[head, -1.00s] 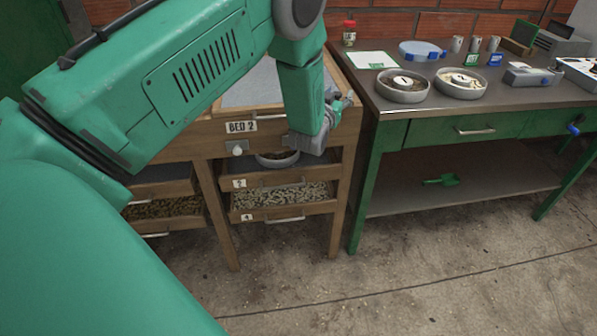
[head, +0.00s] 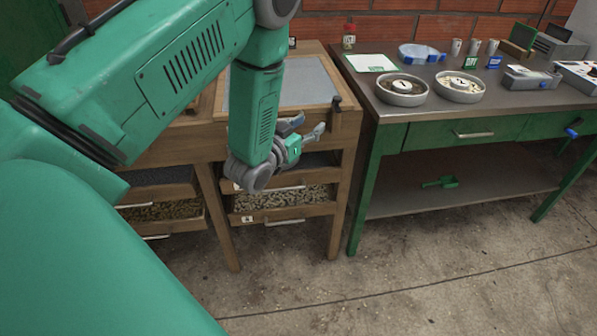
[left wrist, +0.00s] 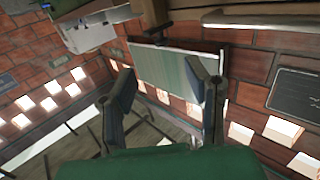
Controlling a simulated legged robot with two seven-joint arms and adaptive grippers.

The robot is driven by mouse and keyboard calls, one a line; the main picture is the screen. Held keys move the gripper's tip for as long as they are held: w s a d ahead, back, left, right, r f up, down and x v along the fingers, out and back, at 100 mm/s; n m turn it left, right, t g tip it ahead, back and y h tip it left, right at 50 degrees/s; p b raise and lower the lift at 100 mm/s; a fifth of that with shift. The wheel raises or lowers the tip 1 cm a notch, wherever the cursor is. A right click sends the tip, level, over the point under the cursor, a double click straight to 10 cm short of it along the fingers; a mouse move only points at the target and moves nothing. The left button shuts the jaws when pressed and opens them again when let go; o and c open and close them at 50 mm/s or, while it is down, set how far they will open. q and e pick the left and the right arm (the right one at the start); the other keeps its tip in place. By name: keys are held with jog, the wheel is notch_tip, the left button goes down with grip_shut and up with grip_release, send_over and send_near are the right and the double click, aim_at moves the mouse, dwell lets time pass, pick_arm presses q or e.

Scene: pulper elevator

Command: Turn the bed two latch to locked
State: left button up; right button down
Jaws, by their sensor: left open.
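The bed two cabinet (head: 335,180) is a wooden frame with a grey panel (head: 285,85) on top. A small dark fitting (head: 336,102), which looks like the latch, sits at the panel's front right corner. Its locked or unlocked position is too small to tell. My left gripper (head: 307,127) is open and empty in front of the cabinet, left of and below this fitting and apart from it. In the left wrist view the open fingers (left wrist: 160,75) point towards a pale panel (left wrist: 165,65), with nothing between them. My right gripper is not in view.
Drawers of pale pieces (head: 300,197) lie below my left gripper. A green workbench (head: 400,115) stands at the right with two round dishes (head: 403,88) on it. A second set of drawers (head: 155,212) is at the left. The floor in front is clear.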

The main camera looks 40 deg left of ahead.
pick_arm(q)
jog(key=s+d+f+g+b, duration=0.1)
jog(key=s+d+f+g, duration=0.1)
jog(key=s+f, duration=0.2)
jog(key=s+d+f+g+b, duration=0.2)
jog(key=s+f+g, duration=0.1)
jog(key=f, duration=0.6)
jog(key=s+d+f+g+h+b, duration=0.1)
jog(key=s+d+f+g, duration=0.2)
jog(key=s+f, duration=0.2)
notch_tip(320, 180, down, 2)
jog(key=shift+d, duration=0.1)
jog(key=shift+s, duration=0.1)
jog(key=s+d+f+g, duration=0.2)
jog(key=s+g, duration=0.1)
jog(key=s, duration=0.4)
jog(key=s+d+f+m+g, duration=0.1)
jog(key=s+d+f+g, duration=0.1)
jog(key=s, duration=0.5)
jog(key=s+d+f+g, duration=0.2)
jog(key=s+g, duration=0.2)
jog(key=s, duration=0.4)
jog(key=shift+d+m+h, duration=0.2)
jog(key=shift+m+h, duration=0.1)
